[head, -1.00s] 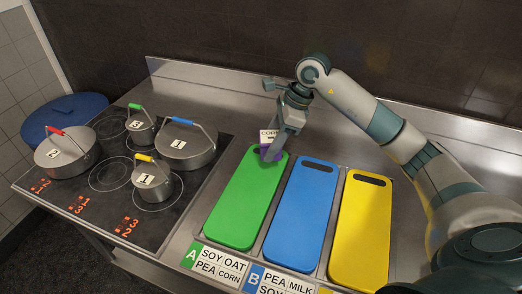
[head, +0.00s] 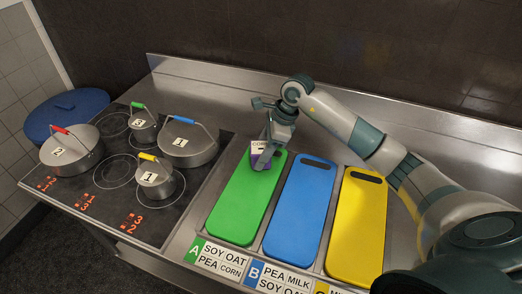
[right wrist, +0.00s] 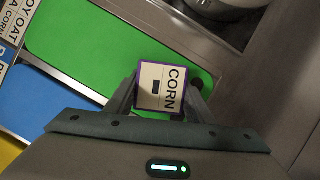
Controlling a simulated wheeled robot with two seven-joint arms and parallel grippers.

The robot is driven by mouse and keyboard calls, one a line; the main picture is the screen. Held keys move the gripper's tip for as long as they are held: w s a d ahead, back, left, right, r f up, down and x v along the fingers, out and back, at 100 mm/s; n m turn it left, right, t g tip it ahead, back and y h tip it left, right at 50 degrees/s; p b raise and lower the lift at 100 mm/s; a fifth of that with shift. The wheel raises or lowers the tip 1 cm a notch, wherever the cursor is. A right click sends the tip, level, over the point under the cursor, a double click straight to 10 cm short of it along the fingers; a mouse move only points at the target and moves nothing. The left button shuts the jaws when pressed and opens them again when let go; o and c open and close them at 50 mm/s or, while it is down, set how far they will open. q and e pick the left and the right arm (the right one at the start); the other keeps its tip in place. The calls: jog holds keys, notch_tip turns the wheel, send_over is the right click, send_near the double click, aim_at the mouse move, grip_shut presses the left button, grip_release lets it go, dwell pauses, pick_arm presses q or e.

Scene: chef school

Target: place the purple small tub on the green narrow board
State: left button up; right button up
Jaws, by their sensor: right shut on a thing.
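The purple small tub (head: 258,160) has a white label reading CORN and stands at the far end of the green narrow board (head: 240,205). My right gripper (head: 266,158) is shut on the tub. In the right wrist view the tub (right wrist: 162,88) sits between the two fingers (right wrist: 160,98), with the green board (right wrist: 95,45) under and beyond it. I cannot tell for sure whether the tub touches the board. My left gripper is not in view.
A blue board (head: 300,210) and a yellow board (head: 357,230) lie to the right of the green one. Labels (head: 220,256) line the front edge. A black hob (head: 120,180) with several lidded pots is on the left. A steel ledge runs behind the boards.

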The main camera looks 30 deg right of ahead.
jog(key=shift+f, duration=0.2)
jog(key=shift+f, duration=0.1)
jog(key=o, duration=1.2)
jog(key=shift+d+r, duration=0.15)
jog(key=shift+r, duration=0.15)
jog(key=b+v, duration=0.4)
jog(key=v, duration=0.7)
jog(key=shift+r, duration=0.25)
